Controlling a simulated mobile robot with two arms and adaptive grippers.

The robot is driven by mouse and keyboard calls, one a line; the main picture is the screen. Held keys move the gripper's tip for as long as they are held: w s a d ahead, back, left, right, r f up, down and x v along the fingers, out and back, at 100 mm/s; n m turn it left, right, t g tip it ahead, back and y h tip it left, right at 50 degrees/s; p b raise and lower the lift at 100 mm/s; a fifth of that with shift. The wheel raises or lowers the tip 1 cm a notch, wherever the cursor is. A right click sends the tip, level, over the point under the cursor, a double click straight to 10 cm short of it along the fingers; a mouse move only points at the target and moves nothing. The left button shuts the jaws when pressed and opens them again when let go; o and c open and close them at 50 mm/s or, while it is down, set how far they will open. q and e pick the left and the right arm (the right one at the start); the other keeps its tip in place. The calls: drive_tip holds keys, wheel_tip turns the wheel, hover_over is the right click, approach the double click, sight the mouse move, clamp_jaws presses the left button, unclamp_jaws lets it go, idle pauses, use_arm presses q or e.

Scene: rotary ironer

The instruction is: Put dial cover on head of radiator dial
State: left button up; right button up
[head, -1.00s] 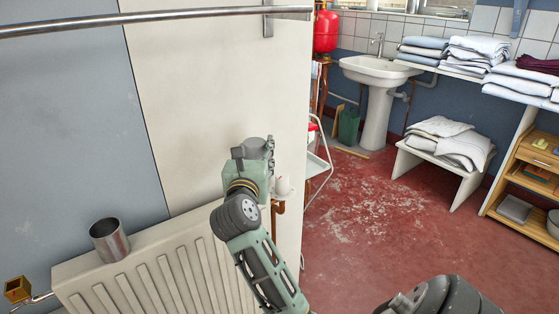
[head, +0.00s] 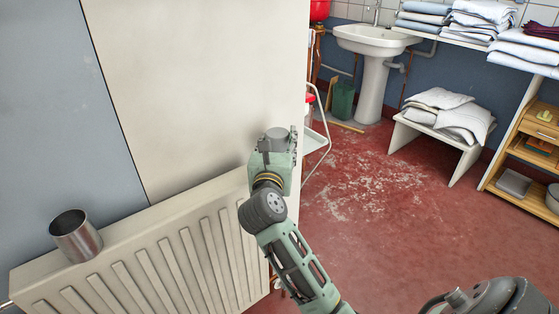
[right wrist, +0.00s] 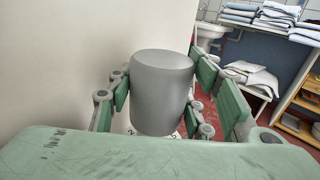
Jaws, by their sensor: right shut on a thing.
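The grey dial cover (right wrist: 162,92) stands roughly upright between the fingers of my right gripper (right wrist: 170,100), which is shut on it. Below the cover, a strip of the white radiator dial (right wrist: 178,134) with dark digits shows in the right wrist view. I cannot tell whether the cover is around the dial head or just above it. In the head view my right gripper (head: 280,152) is at the right end of the radiator (head: 192,215), by the edge of the pale wall. It hides the dial there. My left gripper is not in view.
A metal cup (head: 76,236) stands on the radiator's top at the left. The pale wall (head: 200,90) is close behind the radiator. A sink (head: 375,40) and a low bench with folded linen (head: 440,112) are farther back. The red floor (head: 400,215) between is clear.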

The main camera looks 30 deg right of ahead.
wheel_tip(320, 180, down, 4)
drive_tip(key=shift+r+b, duration=0.1)
drive_tip(key=shift+b, duration=0.55)
drive_tip(key=shift+f, duration=0.2)
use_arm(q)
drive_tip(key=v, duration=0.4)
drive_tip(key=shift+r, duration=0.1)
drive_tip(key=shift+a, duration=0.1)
use_arm(e)
drive_tip(key=shift+f, duration=0.25)
drive_tip(key=o, duration=0.9)
drive_tip(key=shift+o, duration=0.2)
